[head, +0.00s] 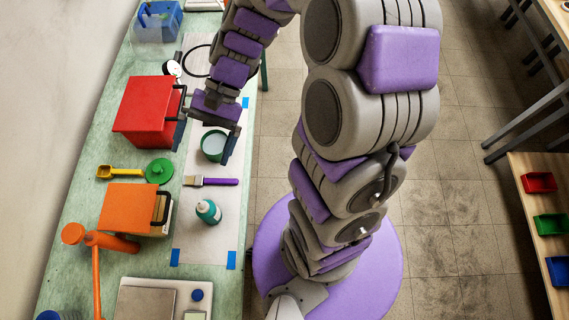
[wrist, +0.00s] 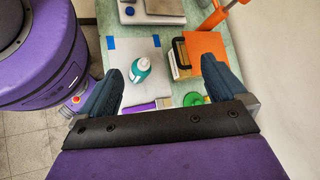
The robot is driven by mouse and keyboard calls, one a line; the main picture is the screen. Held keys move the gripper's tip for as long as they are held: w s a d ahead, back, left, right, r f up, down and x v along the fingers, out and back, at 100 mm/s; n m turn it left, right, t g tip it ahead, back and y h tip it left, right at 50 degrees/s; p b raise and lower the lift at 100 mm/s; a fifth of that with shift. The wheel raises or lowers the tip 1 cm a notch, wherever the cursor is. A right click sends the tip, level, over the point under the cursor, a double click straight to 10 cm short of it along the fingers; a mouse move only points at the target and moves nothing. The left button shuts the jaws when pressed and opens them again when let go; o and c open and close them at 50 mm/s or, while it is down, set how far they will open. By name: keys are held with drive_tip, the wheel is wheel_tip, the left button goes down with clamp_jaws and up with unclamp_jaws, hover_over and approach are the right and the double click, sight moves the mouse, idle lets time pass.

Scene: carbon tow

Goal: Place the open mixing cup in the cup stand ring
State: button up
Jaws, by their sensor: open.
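The open mixing cup (head: 213,146), teal with a pale inside, stands upright on the white sheet in the head view. My gripper (head: 205,142) is above the cup with its dark fingers spread to either side; I cannot tell if either touches it. In the wrist view my gripper (wrist: 163,70) is open with nothing visible between the fingertips, and the cup is hidden. A thin black ring (head: 186,63) lies or stands behind my wrist near a gauge; I cannot tell whether it is the cup stand ring.
A red box (head: 143,109) stands left of the cup. A brush (head: 212,181), a teal bottle (head: 208,211), a green lid (head: 159,170), a yellow scoop (head: 120,172) and an orange box (head: 127,208) are nearer. The sheet around the bottle is mostly bare.

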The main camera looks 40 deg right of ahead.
drive_tip(key=s+d+r+n+t+h, duration=0.1)
drive_tip(key=s+d+n+h, duration=0.2)
drive_tip(key=s, duration=0.4)
drive_tip(key=s+d+r+n+t+h, duration=0.1)
drive_tip(key=s+d+r+n+h, duration=0.1)
drive_tip(key=s+d+h, duration=0.4)
drive_tip(key=shift+s+d+r+n+t, duration=0.2)
drive_tip(key=shift+s+d+n+t, duration=0.25)
drive_tip(key=shift+s, duration=0.75)
